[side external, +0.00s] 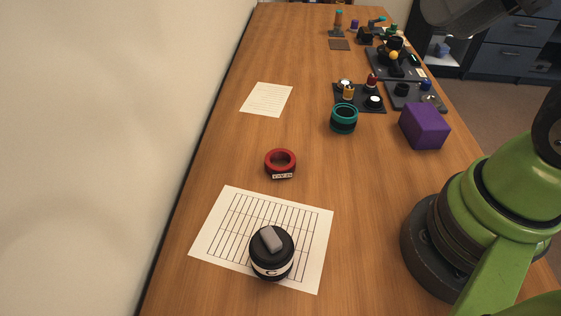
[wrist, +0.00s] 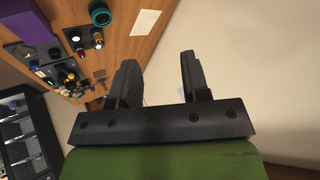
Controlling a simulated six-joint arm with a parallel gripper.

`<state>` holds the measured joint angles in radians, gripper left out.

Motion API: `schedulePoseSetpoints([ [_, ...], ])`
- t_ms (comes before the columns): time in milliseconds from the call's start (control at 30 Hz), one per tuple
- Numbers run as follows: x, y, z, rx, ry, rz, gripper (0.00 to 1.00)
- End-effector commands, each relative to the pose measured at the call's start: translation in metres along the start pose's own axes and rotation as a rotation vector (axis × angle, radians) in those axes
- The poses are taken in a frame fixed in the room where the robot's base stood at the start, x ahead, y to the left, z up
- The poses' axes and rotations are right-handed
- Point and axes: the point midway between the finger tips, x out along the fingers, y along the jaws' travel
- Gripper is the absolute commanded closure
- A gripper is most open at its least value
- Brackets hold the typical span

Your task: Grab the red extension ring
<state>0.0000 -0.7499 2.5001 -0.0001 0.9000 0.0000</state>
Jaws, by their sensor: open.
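The red extension ring (side external: 281,160) lies flat on the wooden table in the side external view, just beyond the lined sheet. It has a small white label on its near side. The ring does not show in the wrist view. My gripper (wrist: 156,75) shows in the wrist view with its two dark fingers apart and nothing between them. The gripper is raised away from the ring and faces toward the pale wall and the far table. My gripper's fingers are not visible in the side external view.
A black lens part (side external: 271,254) sits on the lined sheet (side external: 213,232) nearest the camera. A teal ring (side external: 344,119), a purple box (side external: 424,126) and dark trays of small parts (side external: 351,103) stand farther right. The table around the red ring is clear.

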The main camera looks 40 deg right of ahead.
Motion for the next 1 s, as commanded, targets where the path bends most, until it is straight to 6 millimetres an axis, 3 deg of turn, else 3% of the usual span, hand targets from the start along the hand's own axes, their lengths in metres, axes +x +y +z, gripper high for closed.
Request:
schedulePoseSetpoints([
  [267, 0.000, 0.000, 0.000, 0.000, 0.000, 0.000, 0.57],
  [500, 0.000, 0.000, 0.000, 0.000, 0.000, 0.000, 0.06],
  [800, 0.001, -0.001, -0.002, 0.000, -0.006, 0.003, 0.06],
  [1000, 0.021, -0.009, -0.025, 0.004, -0.093, 0.046, 0.06],
])
